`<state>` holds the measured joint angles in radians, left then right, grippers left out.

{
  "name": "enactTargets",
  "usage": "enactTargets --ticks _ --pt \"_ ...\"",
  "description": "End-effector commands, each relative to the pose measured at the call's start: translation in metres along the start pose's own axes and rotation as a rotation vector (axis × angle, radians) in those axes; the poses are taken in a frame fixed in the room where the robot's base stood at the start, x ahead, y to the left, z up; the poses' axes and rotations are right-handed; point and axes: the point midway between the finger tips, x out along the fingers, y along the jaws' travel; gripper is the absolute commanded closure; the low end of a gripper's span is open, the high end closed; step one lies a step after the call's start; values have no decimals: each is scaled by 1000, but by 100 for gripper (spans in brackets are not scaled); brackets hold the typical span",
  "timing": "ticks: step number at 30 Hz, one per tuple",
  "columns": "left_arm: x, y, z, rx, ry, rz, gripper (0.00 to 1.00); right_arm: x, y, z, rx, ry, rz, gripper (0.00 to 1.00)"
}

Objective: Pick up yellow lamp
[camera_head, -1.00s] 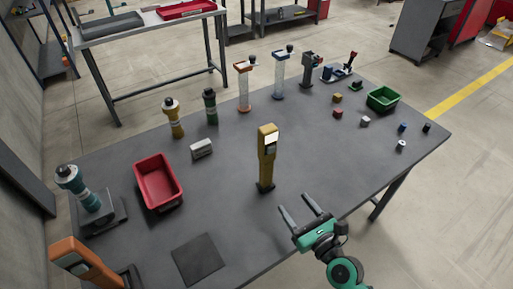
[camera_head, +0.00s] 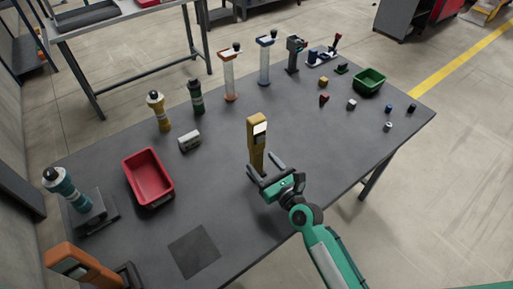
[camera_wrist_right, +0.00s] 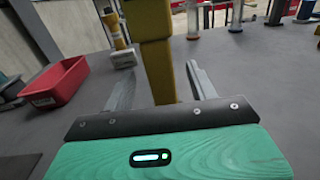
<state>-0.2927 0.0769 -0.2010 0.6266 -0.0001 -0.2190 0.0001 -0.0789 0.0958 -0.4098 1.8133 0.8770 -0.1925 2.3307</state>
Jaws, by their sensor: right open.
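A tall yellow lamp (camera_head: 256,134) with a white panel near its top stands upright at the middle of the dark table. My right gripper (camera_head: 262,164) is low at its near side, its two fingers apart and pointing at it. In the right wrist view the yellow lamp (camera_wrist_right: 157,62) rises between the two open fingers of the gripper (camera_wrist_right: 160,82), with a gap on each side. The lamp's base is hidden behind the gripper. My left gripper is not in view.
A red bin (camera_head: 148,178) and a grey block (camera_head: 189,141) lie to the left. A yellow-and-black device (camera_head: 159,112) stands behind. A green bin (camera_head: 369,82) and several small blocks are at the right. A dark square (camera_head: 194,252) lies on the table (camera_head: 330,140) in front.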

Motion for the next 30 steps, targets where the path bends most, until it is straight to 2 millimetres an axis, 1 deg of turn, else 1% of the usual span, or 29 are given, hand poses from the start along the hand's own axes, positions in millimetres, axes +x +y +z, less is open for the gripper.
enactTargets --ticks 1,3,8,11,17,18,19,23,24,26,27,30 --pt "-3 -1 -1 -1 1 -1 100 8 0 0 -2 0 0 42" --pt "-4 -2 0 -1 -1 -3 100 17 1 -3 -2 0 1 42" --pt "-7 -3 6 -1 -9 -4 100 35 1 -3 -1 -1 0 42" --pt "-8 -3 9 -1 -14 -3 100 39 1 -4 1 0 0 42" --pt "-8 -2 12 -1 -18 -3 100 40 1 -4 0 0 0 42" --pt "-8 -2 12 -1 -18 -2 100 40 1 -4 0 0 0 44" --pt "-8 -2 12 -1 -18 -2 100 39 1 -4 0 0 -1 50" --pt "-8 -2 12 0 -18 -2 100 39 1 -4 0 0 -1 75" --pt "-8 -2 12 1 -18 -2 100 39 1 -4 0 0 -1 83" --pt "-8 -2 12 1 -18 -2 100 39 1 -4 0 0 -1 95" --pt "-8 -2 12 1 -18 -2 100 39 1 -4 0 -2 -1 97" --pt "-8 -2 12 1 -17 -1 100 39 0 -4 0 -2 -1 97"
